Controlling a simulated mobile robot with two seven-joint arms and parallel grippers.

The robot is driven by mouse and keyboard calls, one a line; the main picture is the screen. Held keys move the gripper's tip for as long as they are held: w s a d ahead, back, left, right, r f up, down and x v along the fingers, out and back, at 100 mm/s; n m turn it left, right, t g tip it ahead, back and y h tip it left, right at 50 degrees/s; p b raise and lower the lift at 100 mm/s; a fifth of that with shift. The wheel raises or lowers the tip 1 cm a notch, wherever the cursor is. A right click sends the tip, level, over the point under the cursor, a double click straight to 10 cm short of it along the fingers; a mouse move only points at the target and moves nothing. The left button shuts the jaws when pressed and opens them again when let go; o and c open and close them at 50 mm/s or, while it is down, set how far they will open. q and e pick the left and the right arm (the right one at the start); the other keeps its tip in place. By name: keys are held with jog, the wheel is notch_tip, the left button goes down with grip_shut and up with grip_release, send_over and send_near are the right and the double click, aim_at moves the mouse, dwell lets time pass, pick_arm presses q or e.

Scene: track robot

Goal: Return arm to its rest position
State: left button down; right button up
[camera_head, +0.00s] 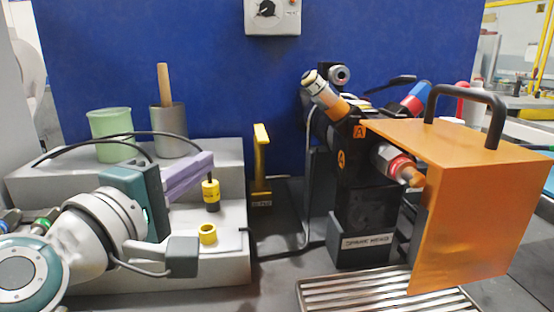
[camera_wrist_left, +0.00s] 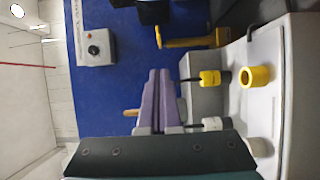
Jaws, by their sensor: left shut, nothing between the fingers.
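My left arm comes in from the lower left in the head view. Its gripper (camera_head: 207,160) has purple fingers that point up and right, above the grey stepped block (camera_head: 225,268). In the left wrist view the purple fingers (camera_wrist_left: 159,73) lie together, shut and empty. A yellow plug with a dark stem (camera_head: 210,190) is just below and right of the fingers in the head view. A yellow ring (camera_head: 207,234) sits on the lower step. Both also show right of the fingers in the left wrist view, the plug (camera_wrist_left: 210,78) and the ring (camera_wrist_left: 256,76). My right gripper is not in view.
A green cup (camera_head: 110,135) and a grey cylinder (camera_head: 169,130) with a wooden stick stand behind my left gripper. A yellow handle (camera_head: 262,160) stands right of the block. A black machine (camera_head: 365,215) and orange cover (camera_head: 470,220) fill the right, behind a slatted tray (camera_head: 335,294).

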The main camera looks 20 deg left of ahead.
pick_arm(q)
jog(key=s+d+m+g+h+p, duration=0.4)
jog(key=s+d+m+g+p, duration=0.3)
jog(key=m, duration=0.4)
jog(key=s+a+m+g+y+p, duration=0.3)
jog(key=s+m+g+p, duration=0.5)
jog(key=s, duration=1)
notch_tip(320, 180, up, 38)
jog(key=m+p, duration=0.1)
jog(key=p, duration=3.5)
jog(key=shift+d+f+t+y, duration=0.2)
jog(key=shift+t+y, duration=0.1)
jog(key=shift+y, duration=0.1)
jog(key=shift+s, duration=0.1)
